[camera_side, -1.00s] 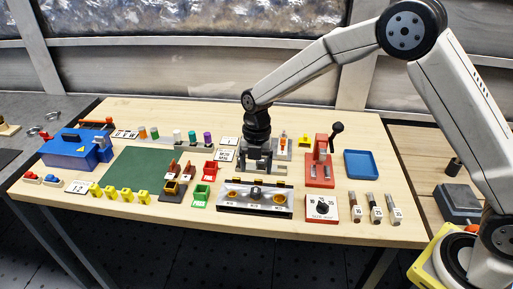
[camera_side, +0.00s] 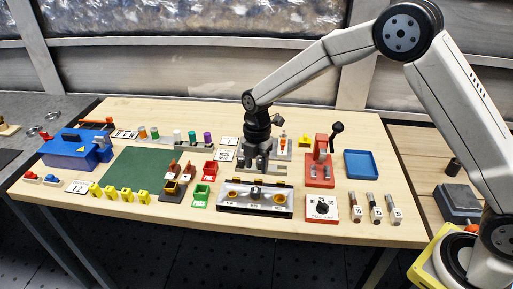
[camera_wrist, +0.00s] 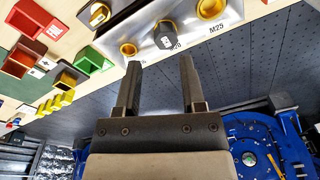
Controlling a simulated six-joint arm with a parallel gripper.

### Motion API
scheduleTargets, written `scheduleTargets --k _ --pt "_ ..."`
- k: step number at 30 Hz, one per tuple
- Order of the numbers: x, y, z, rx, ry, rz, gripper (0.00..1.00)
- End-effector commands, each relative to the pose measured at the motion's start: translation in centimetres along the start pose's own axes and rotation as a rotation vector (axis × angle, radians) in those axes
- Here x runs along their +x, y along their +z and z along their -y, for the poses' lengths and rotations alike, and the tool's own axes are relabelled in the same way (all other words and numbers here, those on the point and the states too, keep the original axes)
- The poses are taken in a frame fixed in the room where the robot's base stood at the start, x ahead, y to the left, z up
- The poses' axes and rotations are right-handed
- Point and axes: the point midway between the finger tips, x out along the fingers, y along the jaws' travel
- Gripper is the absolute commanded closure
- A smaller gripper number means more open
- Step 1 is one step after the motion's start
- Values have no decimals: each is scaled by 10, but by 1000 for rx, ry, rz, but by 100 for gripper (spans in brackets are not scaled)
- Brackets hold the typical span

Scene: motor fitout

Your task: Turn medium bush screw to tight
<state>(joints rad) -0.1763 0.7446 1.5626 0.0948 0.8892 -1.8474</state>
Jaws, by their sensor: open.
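A light metal panel (camera_side: 226,207) at the front middle of the bench carries a row of three bushes. The middle one is a dark grey fitting (camera_side: 256,193), between a left brass bush (camera_side: 234,194) and a right brass bush (camera_side: 279,198).
Green (camera_side: 201,195) and red (camera_side: 210,169) bins stand on the left. The green mat (camera_side: 140,168) is bare.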

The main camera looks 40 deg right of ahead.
Motion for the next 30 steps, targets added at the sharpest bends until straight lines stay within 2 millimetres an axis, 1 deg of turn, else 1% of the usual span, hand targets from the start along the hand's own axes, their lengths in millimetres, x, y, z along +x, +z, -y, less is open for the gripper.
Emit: scheduleTargets --k 6,21,25,30 --pt "3 10 -4 303 14 20 49" --pt "9 31 -13 981 63 49 49" --pt "10 35 -14 1098 74 52 49" --pt "10 37 -15 1170 80 53 49"
